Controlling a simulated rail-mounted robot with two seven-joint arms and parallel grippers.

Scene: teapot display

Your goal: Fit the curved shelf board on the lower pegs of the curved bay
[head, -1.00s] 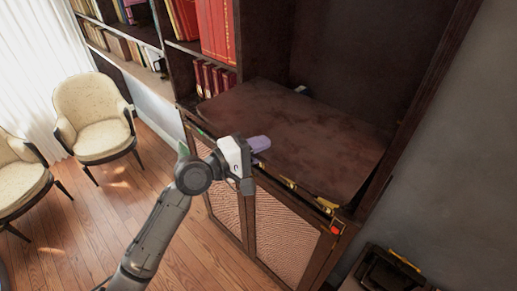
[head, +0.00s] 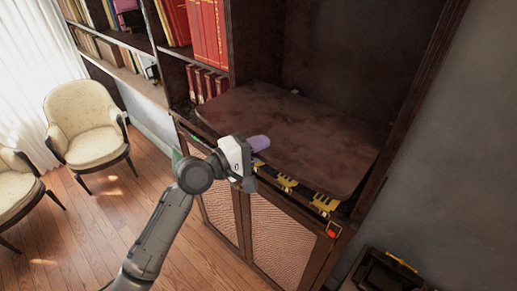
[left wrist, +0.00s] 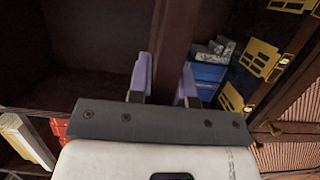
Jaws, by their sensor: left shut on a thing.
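The dark brown curved shelf board (head: 300,135) lies about level at the open bay (head: 340,50) in the head view, its rounded front edge towards me. My left gripper (head: 258,143) is shut on its front edge near the left. In the left wrist view the purple fingers (left wrist: 165,85) stand on both sides of the board (left wrist: 177,35), seen edge-on as a dark strip. The board hides the bay's lower part; I cannot make out the pegs or whether the board touches them. My right gripper is not in view.
Yellow fittings (head: 325,203) show below the board's front edge, above the mesh-fronted doors (head: 280,240). Red books (head: 208,35) fill the neighbouring bay. A dark object with a yellow part (head: 385,275) is at lower right. Pale chairs (head: 85,125) stand left on open floor.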

